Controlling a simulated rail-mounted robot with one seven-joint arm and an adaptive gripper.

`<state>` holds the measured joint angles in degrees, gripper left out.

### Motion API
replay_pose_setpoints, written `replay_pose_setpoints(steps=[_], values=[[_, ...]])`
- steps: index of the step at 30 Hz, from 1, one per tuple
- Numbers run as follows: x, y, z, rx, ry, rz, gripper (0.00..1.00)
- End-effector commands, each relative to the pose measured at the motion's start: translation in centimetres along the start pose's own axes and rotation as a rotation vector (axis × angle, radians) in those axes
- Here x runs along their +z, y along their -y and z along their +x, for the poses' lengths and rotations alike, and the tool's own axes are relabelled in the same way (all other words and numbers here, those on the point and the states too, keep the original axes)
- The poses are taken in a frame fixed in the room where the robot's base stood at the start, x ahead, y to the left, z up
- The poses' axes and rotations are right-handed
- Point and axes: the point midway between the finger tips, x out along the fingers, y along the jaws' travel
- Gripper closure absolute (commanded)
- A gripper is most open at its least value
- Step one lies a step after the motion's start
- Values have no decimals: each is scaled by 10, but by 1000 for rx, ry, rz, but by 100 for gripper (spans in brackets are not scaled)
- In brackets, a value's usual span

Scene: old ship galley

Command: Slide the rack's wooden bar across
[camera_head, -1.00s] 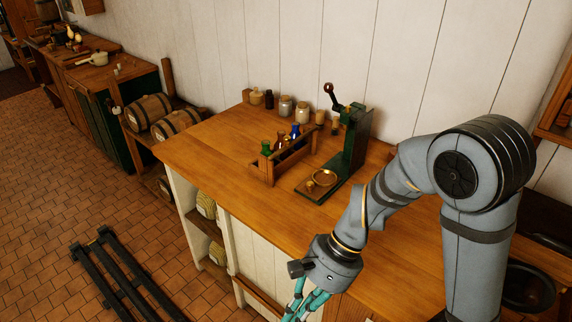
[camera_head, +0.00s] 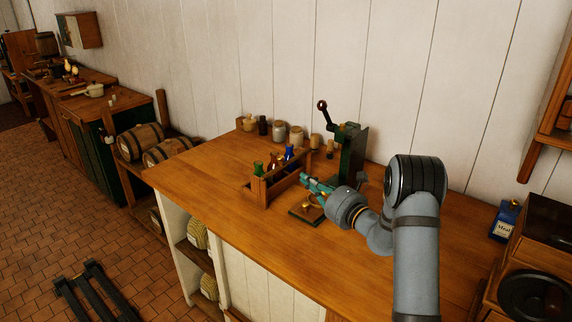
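The wooden rack (camera_head: 263,191) stands on the counter and holds small bottles, among them a green one (camera_head: 258,168) and a blue one (camera_head: 289,151). A wooden bar (camera_head: 292,180) runs along the rack's near long side. My gripper (camera_head: 306,182) is at the rack's right side, its teal fingers pointing left toward the bar. I cannot tell whether the fingers touch the bar. The fingers are small here and partly overlap the rack, so their opening is unclear.
A green lever press (camera_head: 352,150) stands just behind my gripper, its base (camera_head: 306,214) partly under my wrist. Several jars (camera_head: 279,131) line the wall behind the rack. The counter (camera_head: 205,165) left of the rack is clear. A blue box (camera_head: 505,220) stands at right.

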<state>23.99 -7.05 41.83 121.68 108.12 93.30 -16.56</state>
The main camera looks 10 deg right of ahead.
Motion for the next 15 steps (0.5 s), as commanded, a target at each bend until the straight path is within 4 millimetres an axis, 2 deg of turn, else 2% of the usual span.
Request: replay_pose_setpoints(steps=[3,9,15], values=[[4,-2,27,4,0,-1,100],[3,-2,69,5,-1,0,100],[2,0,96,2,0,-1,100]])
